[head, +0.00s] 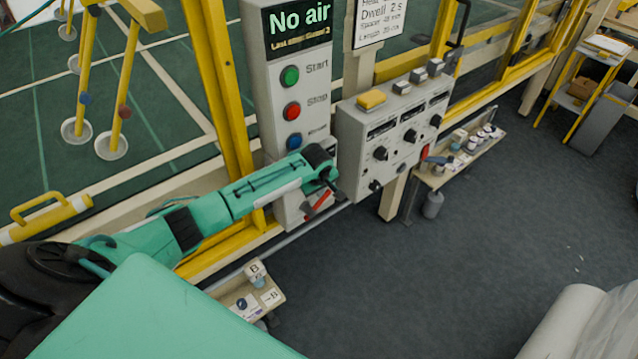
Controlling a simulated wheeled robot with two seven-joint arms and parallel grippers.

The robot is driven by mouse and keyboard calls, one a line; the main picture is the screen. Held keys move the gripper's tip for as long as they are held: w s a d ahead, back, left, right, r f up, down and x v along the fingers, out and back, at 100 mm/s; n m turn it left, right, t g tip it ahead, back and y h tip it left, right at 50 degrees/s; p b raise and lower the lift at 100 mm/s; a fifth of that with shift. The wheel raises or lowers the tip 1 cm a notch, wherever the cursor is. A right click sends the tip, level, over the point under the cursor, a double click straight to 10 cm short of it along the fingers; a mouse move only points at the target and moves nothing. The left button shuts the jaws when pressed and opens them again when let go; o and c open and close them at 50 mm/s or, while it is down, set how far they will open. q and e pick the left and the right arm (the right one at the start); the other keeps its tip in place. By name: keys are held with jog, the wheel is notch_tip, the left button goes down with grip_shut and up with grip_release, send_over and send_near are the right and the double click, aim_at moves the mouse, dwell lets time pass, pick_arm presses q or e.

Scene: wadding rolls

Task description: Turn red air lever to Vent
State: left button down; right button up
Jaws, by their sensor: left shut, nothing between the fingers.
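The red air lever (319,201) is low on the grey control column (268,85), below the buttons. It lies at a slant, its upper end to the right. My left gripper (332,184) is just above the lever's upper end, shut and empty, pointing down. I cannot tell whether it touches the lever. The wrist hides part of the column around the lever, and no Vent marking can be read. The column's display (297,25) reads "No air". My right gripper is out of view.
A green button (290,76), a red button (292,111) and a blue button (294,141) sit above my wrist. A box with knobs (358,139) stands close to the right. Yellow frame posts (229,110) are behind my arm.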

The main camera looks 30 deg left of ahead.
aim_at(328, 193)
pick_arm(q)
jog(key=shift+x, duration=0.9)
jog(key=shift+w+d, duration=0.1)
jog(key=shift+w+d+g, duration=0.1)
jog(key=shift+g, duration=0.3)
jog(key=shift+w+d+f+g+y, duration=0.15)
jog(key=shift+w+f+g+y, duration=0.2)
jog(key=shift+g, duration=0.15)
jog(key=shift+w+d+f+g+y+b, duration=0.25)
jog(key=shift+w+f+g+y+b, duration=0.4)
jog(key=shift+g, duration=0.55)
jog(key=shift+w+d+f+b, duration=0.2)
jog(key=shift+w+f+b, duration=0.3)
jog(key=shift+f+b, duration=0.15)
jog(key=shift+w+f, duration=0.1)
jog(key=shift+f, duration=0.1)
jog(key=shift+r, duration=0.1)
